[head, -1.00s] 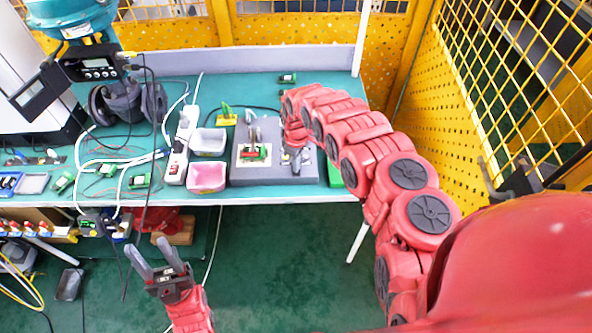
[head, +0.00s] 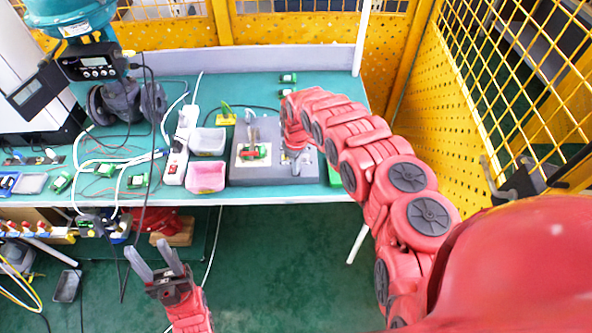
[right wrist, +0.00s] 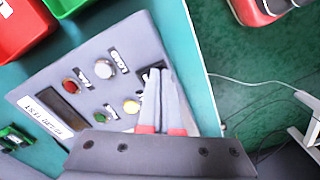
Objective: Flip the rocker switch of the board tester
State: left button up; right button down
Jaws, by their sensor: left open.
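The board tester is a grey box (head: 275,176) at the front of the bench, with a green board (head: 256,152) and a clamp on its top. In the right wrist view its panel (right wrist: 45,84) shows a dark display, several coloured round buttons and a label. A black rocker switch (right wrist: 149,73) is at the panel's right, partly hidden behind my fingers. My right gripper (right wrist: 162,72) has its fingers together, with tips at the switch; contact cannot be told. It also shows in the head view (head: 290,158). My left gripper (head: 154,258) is open and empty, in front of the bench.
A pink bin (head: 206,178) and a grey bin (head: 208,141) stand left of the tester, beside a white power strip (head: 178,160). Cables and a teal valve (head: 72,15) crowd the left. A yellow mesh fence (head: 480,120) bounds the right.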

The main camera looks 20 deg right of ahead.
jog(key=shift+s, duration=0.1)
jog(key=shift+r+p, duration=0.5)
jog(key=shift+r, duration=0.05)
jog(key=shift+r+p, duration=1.85)
jog(key=shift+r, duration=1.05)
jog(key=shift+f, duration=0.1)
